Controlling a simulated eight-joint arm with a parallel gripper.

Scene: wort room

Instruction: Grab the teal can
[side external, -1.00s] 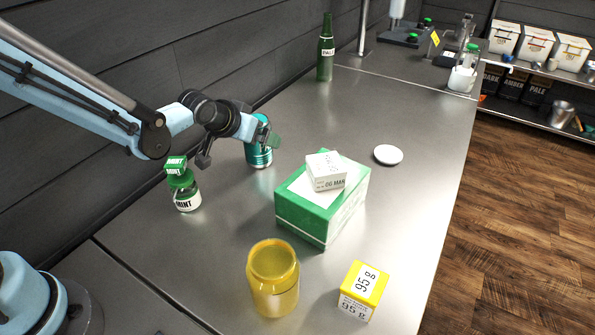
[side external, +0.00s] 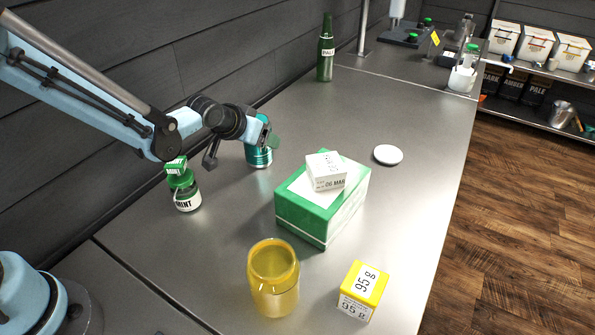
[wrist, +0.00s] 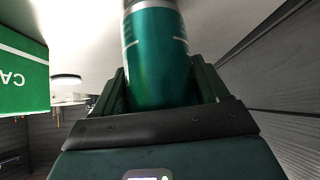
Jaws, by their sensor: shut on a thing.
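The teal can (side external: 259,158) stands upright on the steel counter (side external: 340,120) near the wall in the side view. My gripper (side external: 262,136) is at the can's upper part, its fingers partly hidden by my wrist. In the wrist view the teal can (wrist: 160,62) fills the space between the two fingers of my gripper (wrist: 160,90), with a finger against each side. The gripper is shut on the can.
A green box (side external: 310,216) bearing a white box (side external: 326,171) is to the right. A yellow jar (side external: 273,280) and yellow box (side external: 362,290) are in front. A green bottle (side external: 325,55) stands behind.

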